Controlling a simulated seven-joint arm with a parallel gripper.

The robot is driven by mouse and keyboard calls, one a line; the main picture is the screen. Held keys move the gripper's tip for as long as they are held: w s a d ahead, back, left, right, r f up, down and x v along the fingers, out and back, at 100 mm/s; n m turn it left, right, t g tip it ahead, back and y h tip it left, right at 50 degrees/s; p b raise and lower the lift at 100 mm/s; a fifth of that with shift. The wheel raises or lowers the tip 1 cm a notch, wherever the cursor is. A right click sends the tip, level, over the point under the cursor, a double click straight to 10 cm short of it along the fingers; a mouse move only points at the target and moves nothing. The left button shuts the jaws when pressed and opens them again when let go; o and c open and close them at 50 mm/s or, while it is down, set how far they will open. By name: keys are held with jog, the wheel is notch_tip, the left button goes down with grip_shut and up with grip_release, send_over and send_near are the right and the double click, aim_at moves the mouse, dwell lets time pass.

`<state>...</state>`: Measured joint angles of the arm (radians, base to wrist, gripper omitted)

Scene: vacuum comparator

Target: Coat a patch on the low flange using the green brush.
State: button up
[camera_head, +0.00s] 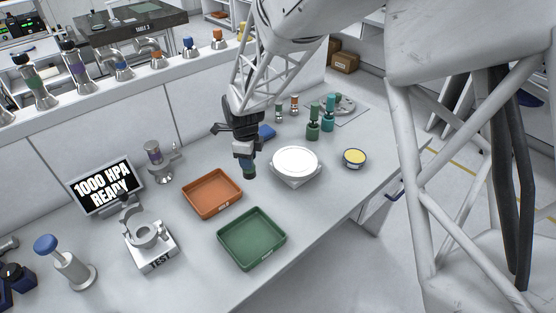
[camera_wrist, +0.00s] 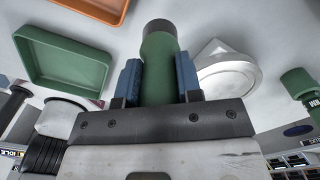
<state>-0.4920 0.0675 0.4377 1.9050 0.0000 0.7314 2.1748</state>
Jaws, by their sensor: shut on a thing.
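My gripper (camera_head: 247,158) is shut on a green cylinder with a narrowed neck and dark end, apparently the green brush (camera_head: 249,172); no bristles can be made out. In the wrist view the green brush (camera_wrist: 158,75) sits between two blue finger pads. It hangs above the bench, left of a white round disc (camera_head: 295,159) on a grey base, seemingly apart from it. No part is labelled as the low flange. A grey round flange-like part (camera_head: 343,103) lies at the back right, and a clamp-topped TEST stand (camera_head: 150,250) stands at the front left.
An orange tray (camera_head: 212,193) and a green tray (camera_head: 252,238) lie left of and below my gripper. A dark green bottle (camera_head: 313,130) and a teal bottle (camera_head: 328,118) stand behind the disc. A yellow-topped dish (camera_head: 355,158) is at right. A screen (camera_head: 104,187) reads 1000 HPA READY.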

jog(key=shift+w, duration=0.1)
dwell(0.4)
jog(key=w+d+r+n, duration=0.6)
jog(key=w+d+n, duration=0.2)
jog(key=w+d, duration=0.4)
jog(key=w+d+r+n, duration=0.7)
jog(key=w+d, duration=0.3)
jog(key=d, duration=0.3)
jog(key=shift+d+m, duration=0.6)
jog(key=shift+d, duration=3.1)
jog(key=s+d+f+m, duration=0.3)
jog(key=s+f+m, duration=0.4)
jog(key=m, duration=0.7)
jog(key=shift+s+d+f, duration=0.15)
jog(key=shift+s+f, duration=0.25)
jog(key=shift+s, duration=0.4)
jog(key=shift+f, duration=0.15)
